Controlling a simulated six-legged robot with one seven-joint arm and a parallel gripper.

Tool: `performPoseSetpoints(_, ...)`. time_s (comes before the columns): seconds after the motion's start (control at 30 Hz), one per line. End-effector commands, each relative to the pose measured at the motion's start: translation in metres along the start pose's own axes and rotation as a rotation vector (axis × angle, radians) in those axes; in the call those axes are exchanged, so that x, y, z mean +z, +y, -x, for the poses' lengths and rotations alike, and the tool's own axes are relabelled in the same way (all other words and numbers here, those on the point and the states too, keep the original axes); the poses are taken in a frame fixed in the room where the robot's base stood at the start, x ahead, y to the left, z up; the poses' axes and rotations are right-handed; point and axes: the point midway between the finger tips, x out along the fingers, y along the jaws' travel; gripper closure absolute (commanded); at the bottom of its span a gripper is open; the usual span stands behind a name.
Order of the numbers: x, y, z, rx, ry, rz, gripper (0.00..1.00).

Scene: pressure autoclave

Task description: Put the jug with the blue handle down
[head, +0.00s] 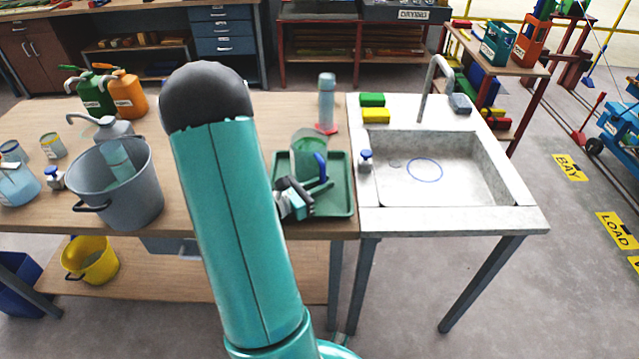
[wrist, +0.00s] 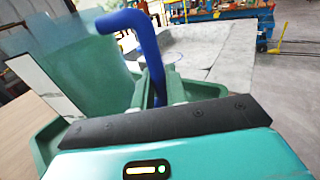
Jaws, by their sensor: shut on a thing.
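The jug (head: 308,143) is translucent green with a blue handle (head: 320,166). It is upright, at or over the back part of the green tray (head: 342,209), left of the sink. I cannot tell whether its base touches the tray. My gripper (head: 323,187) reaches in from the front and is shut on the handle. In the wrist view the jug (wrist: 90,75) fills the left side, and the blue handle (wrist: 148,52) runs down between the fingers (wrist: 160,90). The jug's base is hidden there.
A clear bottle (head: 327,98) on a red base stands behind the tray. A small blue-capped bottle (head: 365,160) stands at the left rim of the sink (head: 430,170). A grey bucket (head: 118,200) stands on the wooden bench at left. Green and yellow sponges (head: 374,108) lie behind the sink.

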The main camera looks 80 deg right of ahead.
Motion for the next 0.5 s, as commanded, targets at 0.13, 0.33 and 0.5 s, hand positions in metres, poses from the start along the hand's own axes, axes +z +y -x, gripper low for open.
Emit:
performPoseSetpoints(0.13, -0.0042, 0.0008, -0.0001, 0.001, 0.000, 0.001, 1.00)
performPoseSetpoints(0.33, -0.0036, 0.0015, -0.0003, 0.001, 0.001, 0.000, 0.65)
performPoseSetpoints(0.5, -0.0034, 0.0022, 0.0000, 0.001, 0.001, 0.000, 0.65)
